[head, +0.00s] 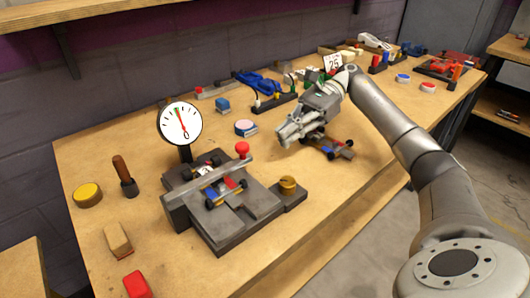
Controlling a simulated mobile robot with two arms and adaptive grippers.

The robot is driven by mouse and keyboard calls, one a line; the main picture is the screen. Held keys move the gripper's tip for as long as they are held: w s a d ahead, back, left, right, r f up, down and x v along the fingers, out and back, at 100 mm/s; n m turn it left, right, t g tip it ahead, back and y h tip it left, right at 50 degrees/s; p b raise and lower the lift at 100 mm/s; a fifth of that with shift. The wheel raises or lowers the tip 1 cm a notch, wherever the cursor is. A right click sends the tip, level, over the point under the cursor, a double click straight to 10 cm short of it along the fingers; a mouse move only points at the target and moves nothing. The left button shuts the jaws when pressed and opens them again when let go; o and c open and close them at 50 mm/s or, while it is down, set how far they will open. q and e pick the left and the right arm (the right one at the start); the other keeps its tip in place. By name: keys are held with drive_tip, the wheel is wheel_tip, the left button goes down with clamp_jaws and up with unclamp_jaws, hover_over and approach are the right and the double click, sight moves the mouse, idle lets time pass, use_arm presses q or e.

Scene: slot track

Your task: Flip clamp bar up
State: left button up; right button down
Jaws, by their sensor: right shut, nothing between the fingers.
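The clamp bar (207,181) is a flat grey bar lying across the dark grey fixture block (255,206). A red ball knob (242,148) stands at its far right end. A small slot-car chassis (211,203) with red and blue parts and dark wheels sits on the fixture, partly hidden by the bar. My right gripper (283,140) is shut and empty, held to the right of the red knob and apart from it. My left gripper is not in view.
A round dial gauge (180,123) stands behind the fixture. A brass weight (288,185) sits on the fixture's right pad. Another chassis (333,148) lies beside my right gripper. A yellow button (87,194) and a wooden-handled tool (124,177) are at left. The front right tabletop is clear.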

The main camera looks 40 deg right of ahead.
sight(245, 171)
drive_tip(key=x, duration=0.8)
drive_tip(key=shift+s+a+f, duration=0.1)
drive_tip(key=shift+a, duration=0.15)
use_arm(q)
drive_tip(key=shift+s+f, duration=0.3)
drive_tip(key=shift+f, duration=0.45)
use_arm(e)
drive_tip(key=shift+a+f, duration=0.2)
drive_tip(key=shift+a, duration=0.35)
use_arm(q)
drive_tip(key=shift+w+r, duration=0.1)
